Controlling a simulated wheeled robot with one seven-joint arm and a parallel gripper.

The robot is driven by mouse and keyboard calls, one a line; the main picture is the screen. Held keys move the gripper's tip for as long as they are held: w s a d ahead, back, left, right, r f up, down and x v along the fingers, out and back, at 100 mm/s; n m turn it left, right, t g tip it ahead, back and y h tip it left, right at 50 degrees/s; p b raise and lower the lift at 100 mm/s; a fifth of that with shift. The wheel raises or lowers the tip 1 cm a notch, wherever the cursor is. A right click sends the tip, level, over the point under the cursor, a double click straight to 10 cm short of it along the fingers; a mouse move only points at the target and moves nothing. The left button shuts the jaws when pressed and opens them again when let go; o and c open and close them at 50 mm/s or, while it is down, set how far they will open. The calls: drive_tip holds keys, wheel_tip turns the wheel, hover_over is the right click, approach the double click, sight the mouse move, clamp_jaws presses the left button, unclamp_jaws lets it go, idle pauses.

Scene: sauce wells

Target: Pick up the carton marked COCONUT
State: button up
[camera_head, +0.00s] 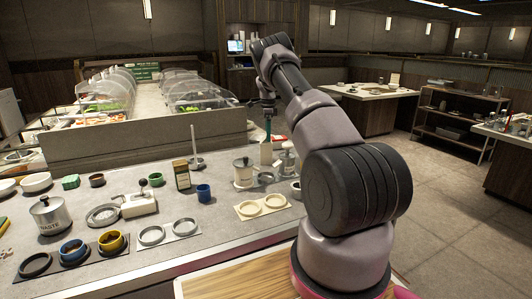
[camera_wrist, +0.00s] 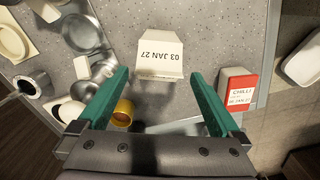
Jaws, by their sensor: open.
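No lettering reading COCONUT is legible in either view. In the wrist view, a pale carton (camera_wrist: 160,66) with the upside-down print "03 JAN 27" lies ahead of my gripper (camera_wrist: 159,76), in line with the gap between its green fingers. My gripper is open, and nothing shows clamped in it. In the head view, my gripper (camera_head: 268,128) hangs above a whitish carton (camera_head: 266,153) on the counter. A red-and-white carton marked CHILLI (camera_wrist: 238,90) stands to the right of the right finger in the wrist view.
A dark carton (camera_head: 182,175) and a blue cup (camera_head: 204,193) stand left of my gripper. A yellow cup (camera_wrist: 124,113) shows beside the left finger. Metal bowls (camera_wrist: 82,35) lie to the left. A cream two-well tray (camera_head: 245,211) lies near the counter's front.

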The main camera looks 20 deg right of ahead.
sight(266, 145)
drive_tip(key=f, duration=0.4)
drive_tip(key=a+f, duration=0.1)
drive_tip(key=f, duration=0.1)
drive_tip(key=shift+w+f, duration=0.1)
drive_tip(key=shift+f, duration=0.2)
drive_tip(key=shift+r, duration=0.1)
clamp_jaws()
